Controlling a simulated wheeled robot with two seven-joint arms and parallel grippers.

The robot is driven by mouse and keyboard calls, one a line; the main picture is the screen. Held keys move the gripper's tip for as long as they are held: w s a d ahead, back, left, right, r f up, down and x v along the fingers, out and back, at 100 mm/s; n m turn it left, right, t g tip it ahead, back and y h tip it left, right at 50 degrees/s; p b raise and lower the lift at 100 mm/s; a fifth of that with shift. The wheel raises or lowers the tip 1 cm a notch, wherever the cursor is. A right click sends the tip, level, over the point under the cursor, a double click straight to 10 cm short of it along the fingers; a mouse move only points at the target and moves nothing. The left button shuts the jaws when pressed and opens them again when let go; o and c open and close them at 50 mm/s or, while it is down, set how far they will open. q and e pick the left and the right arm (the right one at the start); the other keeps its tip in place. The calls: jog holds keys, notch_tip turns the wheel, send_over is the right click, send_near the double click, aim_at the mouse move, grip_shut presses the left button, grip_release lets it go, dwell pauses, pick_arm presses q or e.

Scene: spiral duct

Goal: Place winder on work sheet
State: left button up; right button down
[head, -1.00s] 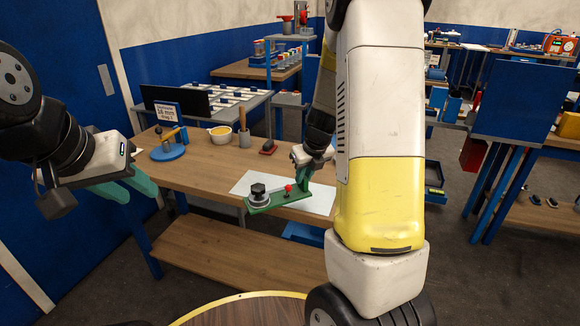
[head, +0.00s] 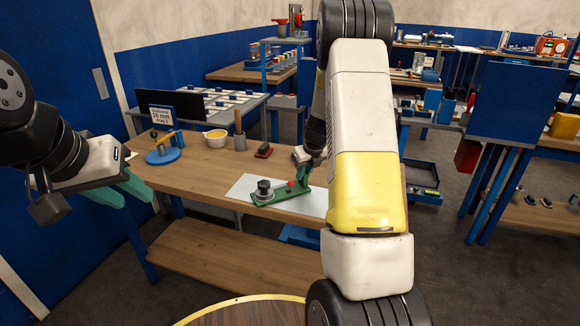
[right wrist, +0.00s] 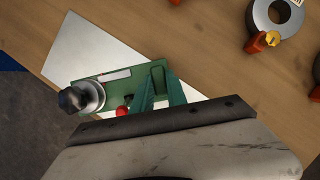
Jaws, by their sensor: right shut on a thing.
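The winder (head: 290,197), a green base with a black knob on a silver disc and a red button, lies level over the white work sheet (head: 242,187) on the wooden bench. I cannot tell whether it touches the sheet. My right gripper (head: 304,177) is shut on the winder at its right end. In the right wrist view the winder (right wrist: 122,88) is between and beside the green fingers, with the sheet (right wrist: 95,45) under it. My arm hides the sheet's right end in the head view. My left gripper (head: 128,192) is open and empty, left of the bench.
The bench's left front is clear.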

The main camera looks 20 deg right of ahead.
jog(key=c, duration=1.3)
grip_release()
jog(key=shift+f, duration=0.1)
jog(key=s+a+r+n+y, duration=0.1)
jog(key=s+a+r+n, duration=0.1)
jog(key=s+r+n, duration=0.55)
jog(key=s+a+r+n, duration=0.2)
jog(key=s+a+r, duration=0.15)
jog(key=r, duration=0.75)
jog(key=s+a+r+n, duration=0.2)
jog(key=s+n, duration=0.5)
jog(key=n, duration=0.1)
jog(key=s+a+r+n+t, duration=0.1)
jog(key=s+a+r+n, duration=0.1)
jog(key=s+n, duration=0.6)
jog(key=s+a+r+n, duration=0.2)
jog(key=s+a+n, duration=0.1)
jog(key=s+n, duration=0.5)
jog(key=shift+s+a+n+t, duration=0.1)
jog(key=shift+a+n+t, duration=0.3)
jog(key=shift+n, duration=0.05)
